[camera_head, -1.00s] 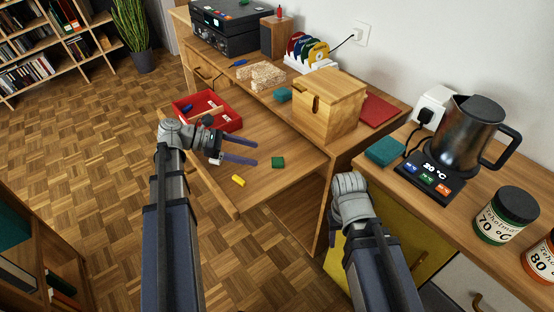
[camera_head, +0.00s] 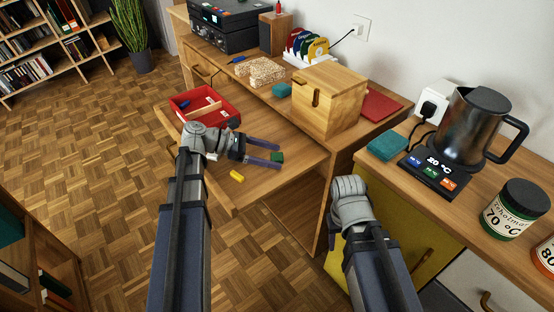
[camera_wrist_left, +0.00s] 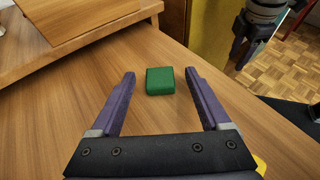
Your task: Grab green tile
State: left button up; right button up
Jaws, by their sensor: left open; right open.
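The green tile (camera_head: 277,157) lies flat on the lower wooden desk surface, near its right edge. In the left wrist view the green tile (camera_wrist_left: 160,81) sits between the two purple fingertips, with a gap on each side. My left gripper (camera_head: 279,155) is open and low over the desk, its fingers on either side of the tile and partly covering it in the head view. It holds nothing. My right arm (camera_head: 352,205) is at the lower right, in front of the yellow cabinet, and its fingers cannot be made out.
A yellow block (camera_head: 237,176) lies on the desk beside my left gripper. A red divided tray (camera_head: 221,112) stands behind my left wrist. A raised shelf with a wooden box (camera_head: 327,103) borders the desk at the back right.

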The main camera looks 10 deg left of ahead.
pick_arm(q)
grip_shut()
dwell(0.5)
jog(key=shift+r, duration=0.1)
notch_tip(320, 180, up, 10)
jog(key=p, duration=1)
